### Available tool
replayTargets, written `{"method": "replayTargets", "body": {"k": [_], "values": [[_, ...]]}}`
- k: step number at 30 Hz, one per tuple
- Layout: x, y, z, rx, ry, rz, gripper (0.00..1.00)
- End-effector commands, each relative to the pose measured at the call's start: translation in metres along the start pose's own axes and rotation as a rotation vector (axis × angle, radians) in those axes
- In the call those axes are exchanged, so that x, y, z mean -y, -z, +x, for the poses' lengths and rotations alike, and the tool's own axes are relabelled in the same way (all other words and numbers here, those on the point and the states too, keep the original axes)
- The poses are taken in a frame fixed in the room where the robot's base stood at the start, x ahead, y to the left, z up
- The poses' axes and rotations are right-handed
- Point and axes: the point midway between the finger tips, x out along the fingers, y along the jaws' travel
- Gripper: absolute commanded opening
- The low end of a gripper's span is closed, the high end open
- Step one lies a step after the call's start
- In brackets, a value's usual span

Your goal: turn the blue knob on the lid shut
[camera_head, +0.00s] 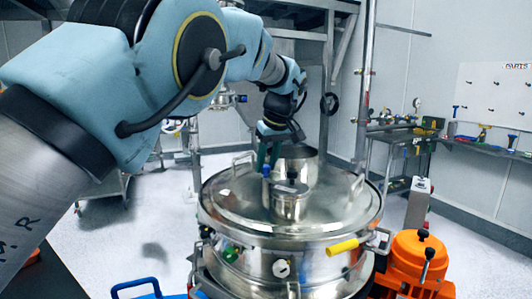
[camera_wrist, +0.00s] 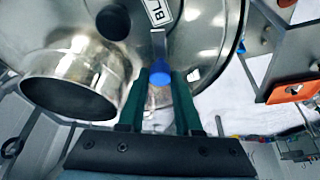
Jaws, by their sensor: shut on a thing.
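The round steel lid (camera_head: 235,212) sits on top of the sifter drum (camera_head: 312,270). The blue knob (camera_head: 266,170) stands on the lid beside a small steel cap (camera_head: 290,203). In the wrist view the blue knob (camera_wrist: 160,76) is at the end of a flat grey bar (camera_wrist: 158,44), between the green fingertips of my gripper (camera_wrist: 161,88). My gripper (camera_head: 268,155) reaches down from above and is shut on the knob. The fingers hide part of the knob's sides.
A wide steel spout (camera_wrist: 75,85) rises from the lid close to the left of my gripper. Wire handles (camera_head: 357,187) stand at the lid's edge. A yellow-gripped lever (camera_head: 342,247) and an orange motor (camera_head: 412,262) are at the right front. A tool bench (camera_head: 490,150) stands farther right.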

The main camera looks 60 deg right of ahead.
Motion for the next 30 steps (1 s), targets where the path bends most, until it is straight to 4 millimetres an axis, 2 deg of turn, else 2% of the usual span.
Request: {"method": "replayTargets", "body": {"k": [1,12,30], "values": [[-0.0014,0.0021,-0.0050,-0.001,0.013,-0.032,0.00],[-0.0021,0.0018,-0.0026,-0.001,0.096,-0.233,0.00],[-0.0021,0.0010,-0.0003,-0.001,0.119,-0.294,0.00]]}}
